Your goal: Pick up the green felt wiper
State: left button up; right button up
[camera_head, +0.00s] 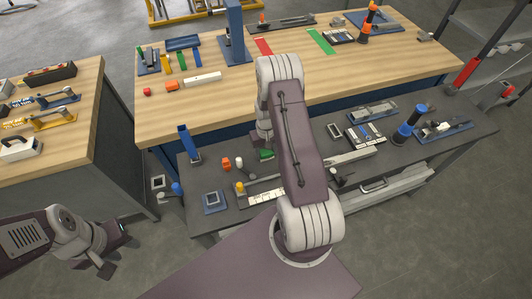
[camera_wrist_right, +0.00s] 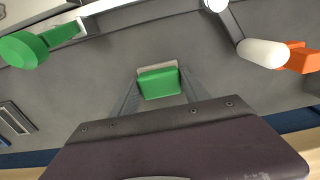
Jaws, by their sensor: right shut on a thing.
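The green felt wiper (camera_wrist_right: 159,84) is a small green block with a pale grey edge, seen in the right wrist view between the fingertips of my right gripper (camera_wrist_right: 160,88). The two grey fingers touch its left and right sides, and the gripper is shut on it. In the head view a bit of the green wiper (camera_head: 266,154) shows over the dark lower bench, beside my right arm, which hides most of that gripper. I cannot tell whether the wiper is clear of the surface. My left gripper (camera_head: 116,248) is open and empty at the lower left, over the floor.
The dark lower bench (camera_head: 345,192) carries an orange piece (camera_head: 226,163), a blue square frame (camera_head: 213,201) and a white strip (camera_head: 266,199) near the arm. A green round-ended part (camera_wrist_right: 24,50) and a white-ended lever (camera_wrist_right: 262,53) flank the wiper. The wooden table (camera_head: 215,112) stands behind.

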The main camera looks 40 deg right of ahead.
aim_at(265, 151)
jog(key=shift+r, duration=0.6)
jog(key=r, duration=0.1)
jog(key=r+b, duration=0.1)
jog(key=r, duration=0.1)
jog(key=shift+w+a, duration=0.15)
jog(key=shift+a, duration=0.05)
jog(key=w+a+r+b, duration=0.2)
jog(key=w+a+r, duration=0.4)
jog(key=a, duration=0.3)
jog(key=shift+a+r, duration=0.2)
jog(key=shift+r, duration=0.2)
